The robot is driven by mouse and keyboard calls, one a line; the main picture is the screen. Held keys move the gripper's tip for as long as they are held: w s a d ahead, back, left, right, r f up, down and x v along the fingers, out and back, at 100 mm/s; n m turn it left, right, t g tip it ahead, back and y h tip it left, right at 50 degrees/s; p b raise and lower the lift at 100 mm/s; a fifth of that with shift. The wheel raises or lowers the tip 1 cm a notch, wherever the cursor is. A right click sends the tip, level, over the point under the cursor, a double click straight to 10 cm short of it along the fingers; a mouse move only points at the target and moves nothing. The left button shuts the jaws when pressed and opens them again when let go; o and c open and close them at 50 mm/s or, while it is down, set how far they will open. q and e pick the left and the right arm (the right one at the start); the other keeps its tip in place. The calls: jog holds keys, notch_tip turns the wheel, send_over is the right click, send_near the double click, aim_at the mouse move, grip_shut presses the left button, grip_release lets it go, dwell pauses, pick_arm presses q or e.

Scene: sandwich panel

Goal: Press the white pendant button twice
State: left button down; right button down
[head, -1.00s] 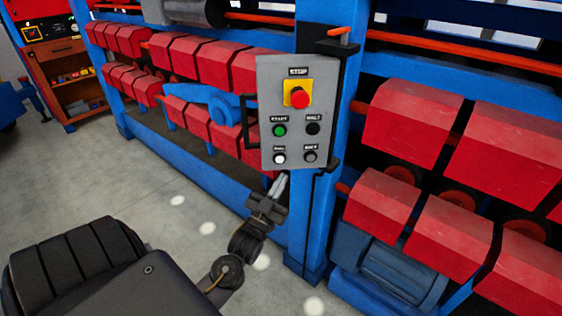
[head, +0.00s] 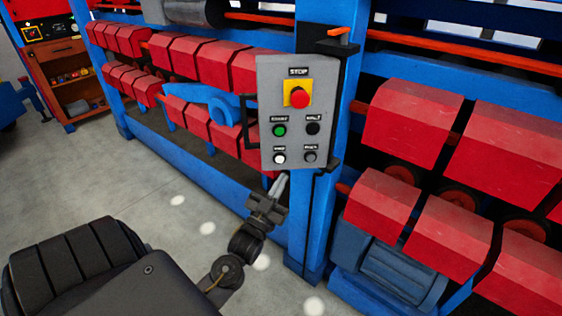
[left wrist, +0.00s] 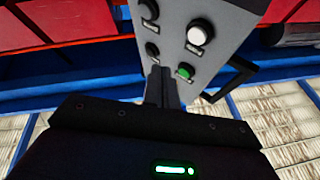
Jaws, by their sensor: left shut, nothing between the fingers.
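The white button (head: 279,158) is at the lower left of the grey pendant panel (head: 267,92), below the green button (head: 279,131). In the left wrist view the white button (left wrist: 199,34) shows a raised round cap, up and to the right of the fingers. My left gripper (head: 283,177) is shut and empty, with its fingertips at the panel's lower edge in the head view, just below the white button. In the left wrist view the fingertips (left wrist: 161,72) lie over the panel face, apart from the white button in the picture. My right gripper is not in view.
The panel also carries a red stop button (head: 299,97) on a yellow plate and two black buttons, one (head: 310,157) beside the white one. A black handle (head: 249,122) sticks out at its left. A blue post (head: 322,220) stands behind; open grey floor (head: 120,190) lies left.

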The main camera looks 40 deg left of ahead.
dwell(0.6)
pick_arm(q)
jog(key=s+m+g+h+b, duration=0.1)
jog(key=m, duration=0.1)
jog(key=s+d+m+g+h+b, duration=0.1)
jog(key=m+b, duration=0.1)
jog(key=s+d+m+g+h+b, duration=0.1)
jog(key=m, duration=0.1)
jog(key=shift+d+r+g+h, duration=0.15)
jog(key=shift+r+g+h, duration=0.15)
jog(key=shift+g, duration=0.1)
